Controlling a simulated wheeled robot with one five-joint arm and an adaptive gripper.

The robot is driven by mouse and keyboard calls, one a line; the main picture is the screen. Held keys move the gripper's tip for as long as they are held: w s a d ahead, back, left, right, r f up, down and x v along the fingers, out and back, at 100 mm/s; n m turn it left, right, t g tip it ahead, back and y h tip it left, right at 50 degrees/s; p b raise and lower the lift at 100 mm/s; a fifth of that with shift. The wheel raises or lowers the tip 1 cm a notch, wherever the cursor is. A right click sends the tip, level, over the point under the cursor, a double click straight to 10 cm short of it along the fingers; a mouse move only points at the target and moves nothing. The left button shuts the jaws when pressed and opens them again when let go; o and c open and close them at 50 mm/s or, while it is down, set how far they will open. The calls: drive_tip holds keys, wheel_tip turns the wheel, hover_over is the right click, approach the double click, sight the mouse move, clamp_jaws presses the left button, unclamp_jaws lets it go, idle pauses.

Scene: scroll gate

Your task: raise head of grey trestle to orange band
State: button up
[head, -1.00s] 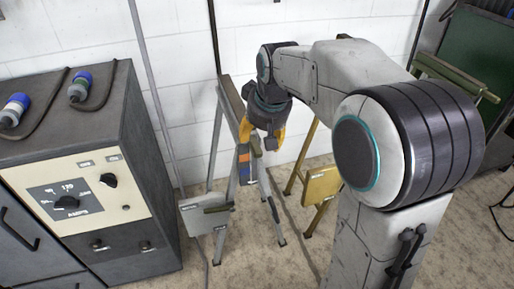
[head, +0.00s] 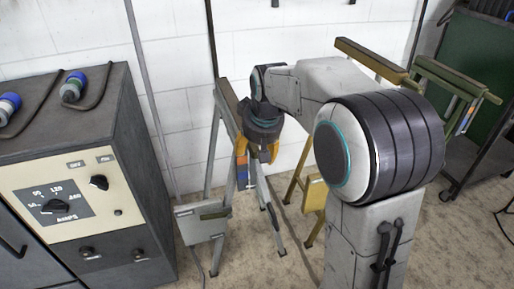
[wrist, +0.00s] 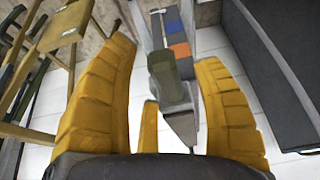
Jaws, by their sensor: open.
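The grey trestle (head: 213,150) stands against the white wall in the head view, left of the yellow one, its head beam (head: 229,106) sloping toward my gripper. My gripper (head: 257,154) points down with its yellow fingers open and empty, in front of the trestle's upright. In the wrist view the orange band (wrist: 181,50) lies between blue and grey bands, beyond an olive block (wrist: 164,78). That block appears between my open fingers (wrist: 165,58); contact cannot be told.
A dark cabinet with a cream dial panel (head: 73,192) stands close on the left. A yellow trestle (head: 294,178) is just right of the grey one, and a green trestle (head: 450,82) farther right. Concrete floor (head: 260,268) is free in front. A cable lies near the grey trestle.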

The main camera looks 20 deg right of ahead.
clamp_jaws()
drive_tip(key=r+p, duration=0.9)
drive_tip(key=p, duration=0.1)
drive_tip(key=shift+w, duration=0.2)
drive_tip(key=c, duration=0.8)
unclamp_jaws()
drive_tip(key=shift+s+f, duration=0.15)
drive_tip(key=shift+f, duration=0.1)
drive_tip(key=o, duration=0.8)
drive_tip(key=shift+f, duration=0.15)
drive_tip(key=shift+s, duration=0.1)
drive_tip(key=v, duration=1.2)
drive_tip(key=shift+o, duration=0.2)
